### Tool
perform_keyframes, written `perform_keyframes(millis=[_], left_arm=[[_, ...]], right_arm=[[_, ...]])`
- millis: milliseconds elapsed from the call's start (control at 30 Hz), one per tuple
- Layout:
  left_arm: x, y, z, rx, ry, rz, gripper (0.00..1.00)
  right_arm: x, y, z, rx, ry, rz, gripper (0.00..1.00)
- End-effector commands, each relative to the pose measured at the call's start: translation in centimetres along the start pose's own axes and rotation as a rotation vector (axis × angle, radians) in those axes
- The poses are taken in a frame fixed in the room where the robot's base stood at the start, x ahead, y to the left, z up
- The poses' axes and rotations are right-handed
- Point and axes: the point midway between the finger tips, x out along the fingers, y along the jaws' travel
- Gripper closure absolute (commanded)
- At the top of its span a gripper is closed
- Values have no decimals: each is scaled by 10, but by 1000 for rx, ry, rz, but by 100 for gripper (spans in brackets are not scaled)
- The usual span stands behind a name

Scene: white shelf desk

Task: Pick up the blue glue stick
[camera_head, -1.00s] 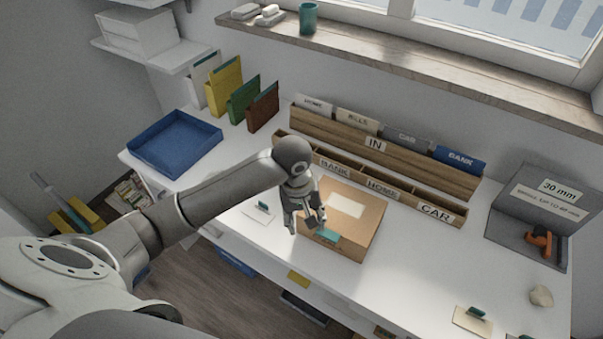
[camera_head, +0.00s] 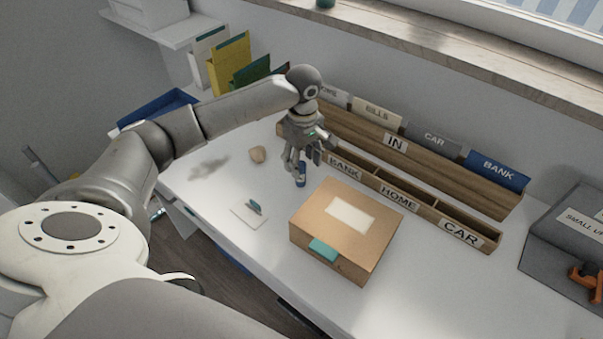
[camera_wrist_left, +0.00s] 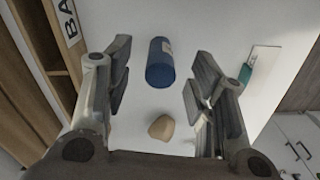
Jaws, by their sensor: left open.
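The blue glue stick (camera_head: 300,174) stands on the white desk, left of the cardboard box and in front of the wooden sorter. In the left wrist view the blue glue stick (camera_wrist_left: 160,62) shows between the open fingers, with a pale label on its side. My left gripper (camera_head: 305,168) is open above and around the line of the glue stick; its fingers (camera_wrist_left: 157,85) lie on either side of it with gaps. I cannot tell if the fingertips reach down beside it. My right gripper is not in view.
A cardboard box (camera_head: 380,236) with a teal tab stands close to the right. The wooden sorter (camera_head: 420,205) is behind. A tan stone-like lump (camera_head: 258,155) and a white card (camera_head: 250,214) with a teal clip lie to the left. A blue tray (camera_head: 158,106) is farther left.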

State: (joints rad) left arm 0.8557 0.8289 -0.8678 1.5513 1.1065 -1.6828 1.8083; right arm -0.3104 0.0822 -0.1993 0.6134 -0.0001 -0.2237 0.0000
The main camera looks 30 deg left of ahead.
Motion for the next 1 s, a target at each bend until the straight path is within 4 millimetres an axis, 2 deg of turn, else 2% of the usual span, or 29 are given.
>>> perform_keyframes(millis=[67, 167, 400, 500, 800, 1000], left_arm=[[8, 0, 0, 0, 0, -1, 49], [14, -1, 0, 1, 0, 0, 49], [47, -5, -5, 2, 0, -2, 49], [58, -5, -5, 2, 0, -1, 49], [63, -4, -5, 3, 1, 1, 49], [63, -4, -5, 3, 1, 1, 75]], right_arm=[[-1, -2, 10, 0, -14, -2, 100], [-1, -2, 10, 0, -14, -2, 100], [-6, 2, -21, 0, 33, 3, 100], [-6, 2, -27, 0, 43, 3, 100], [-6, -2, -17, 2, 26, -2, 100], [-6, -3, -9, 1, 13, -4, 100]])
